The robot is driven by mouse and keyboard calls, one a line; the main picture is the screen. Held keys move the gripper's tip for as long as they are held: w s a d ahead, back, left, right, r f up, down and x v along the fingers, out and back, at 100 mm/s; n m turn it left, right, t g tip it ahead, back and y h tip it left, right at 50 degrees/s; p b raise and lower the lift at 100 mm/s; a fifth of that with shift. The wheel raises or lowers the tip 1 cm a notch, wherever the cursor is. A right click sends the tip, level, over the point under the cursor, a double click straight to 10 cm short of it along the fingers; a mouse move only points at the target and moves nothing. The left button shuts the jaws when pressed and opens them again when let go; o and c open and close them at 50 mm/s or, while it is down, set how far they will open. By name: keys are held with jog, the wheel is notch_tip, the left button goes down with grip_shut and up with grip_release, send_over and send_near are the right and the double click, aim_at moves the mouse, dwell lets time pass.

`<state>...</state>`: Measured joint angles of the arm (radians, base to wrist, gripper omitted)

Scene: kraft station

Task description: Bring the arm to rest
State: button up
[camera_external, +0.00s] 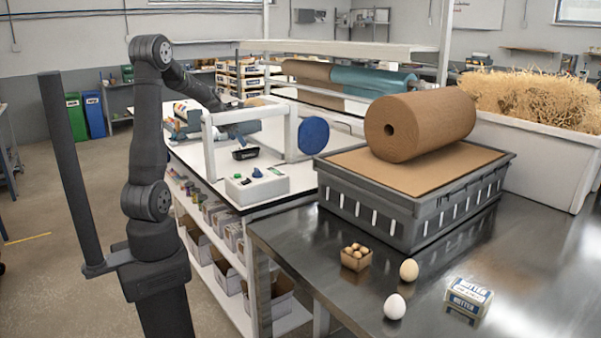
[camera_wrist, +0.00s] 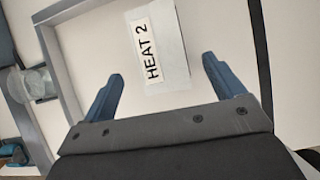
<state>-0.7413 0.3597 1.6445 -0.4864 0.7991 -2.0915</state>
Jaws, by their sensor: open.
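My gripper (camera_wrist: 161,82) is open in the wrist view, its two dark blue fingers spread wide with nothing held between them. Beyond the fingers is a pale panel (camera_wrist: 215,30) with a taped label reading "HEAT 2" (camera_wrist: 152,52). The fingers appear apart from it. In the external view my arm stands at the left, with its forearm reaching right over the white bench (camera_external: 190,153). The gripper is too small and partly hidden there to make out clearly.
A white frame (camera_external: 208,135), a blue disc (camera_external: 314,136) and a control box (camera_external: 257,186) stand on the bench. To the right, a kraft roll (camera_external: 425,122) rests on a grey crate (camera_external: 365,205). Eggs (camera_external: 395,306), a small carton (camera_external: 356,258) and a butter box (camera_external: 468,297) sit on the metal table.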

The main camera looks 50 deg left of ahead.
aim_at(244, 149)
jog(key=x, duration=0.8)
jog(key=shift+s, duration=0.1)
notch_tip(244, 149, up, 2)
jog(key=shift+r, duration=0.65)
